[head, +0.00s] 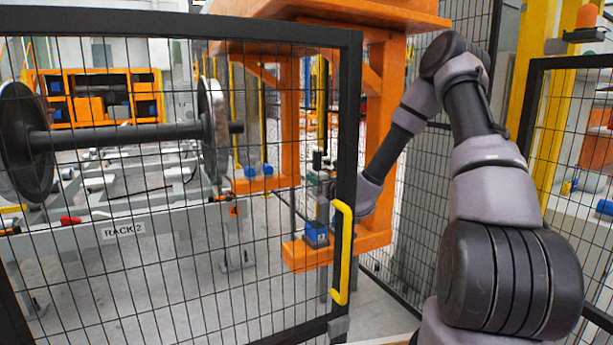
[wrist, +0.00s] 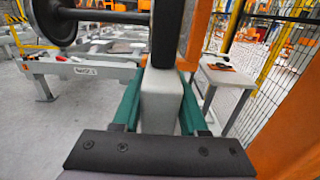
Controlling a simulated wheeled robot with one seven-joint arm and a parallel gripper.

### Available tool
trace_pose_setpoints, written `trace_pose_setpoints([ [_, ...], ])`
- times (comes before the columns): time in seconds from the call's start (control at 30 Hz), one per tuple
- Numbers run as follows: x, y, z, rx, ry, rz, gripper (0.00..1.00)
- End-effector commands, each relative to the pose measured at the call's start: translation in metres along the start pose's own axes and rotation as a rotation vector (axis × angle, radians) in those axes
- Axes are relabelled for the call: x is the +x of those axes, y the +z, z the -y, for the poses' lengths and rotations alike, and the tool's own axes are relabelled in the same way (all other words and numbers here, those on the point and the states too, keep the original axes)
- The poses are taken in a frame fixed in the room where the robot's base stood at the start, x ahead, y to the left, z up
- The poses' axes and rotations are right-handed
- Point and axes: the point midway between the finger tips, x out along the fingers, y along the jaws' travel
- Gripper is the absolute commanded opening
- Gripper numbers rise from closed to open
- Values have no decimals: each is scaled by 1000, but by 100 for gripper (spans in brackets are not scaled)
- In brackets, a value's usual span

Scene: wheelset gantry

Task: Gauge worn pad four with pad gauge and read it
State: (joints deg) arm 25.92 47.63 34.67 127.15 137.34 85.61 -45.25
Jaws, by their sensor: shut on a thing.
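My gripper (wrist: 161,92) shows in the wrist view with two green fingers on either side of a light grey block (wrist: 160,108). It is shut on this block, and a dark upright part stands at the block's far end. I cannot tell for sure whether this is the pad gauge. In the head view my gripper (head: 319,184) is beyond the black fence post, at the orange gantry column, and is partly hidden by the mesh. I cannot make out worn pad four or any gauge reading in either view.
A black mesh gate with a yellow handle (head: 342,252) stands before my arm. A blue box (head: 316,234) is on the orange gantry base (head: 305,256). A pale table (wrist: 228,77) bears a dark item (wrist: 218,66).

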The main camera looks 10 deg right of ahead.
Motion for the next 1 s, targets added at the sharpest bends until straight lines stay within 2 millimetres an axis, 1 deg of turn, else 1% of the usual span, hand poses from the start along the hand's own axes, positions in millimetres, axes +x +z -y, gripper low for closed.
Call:
trace_pose_setpoints([
  [0.13,3,3,-1,1,5,-1,0],
  [0.5,2,3,-2,-1,7,-1,0],
  [0.67,2,-10,-1,2,6,-3,0],
  [1.0,2,-43,-1,2,5,-3,0],
])
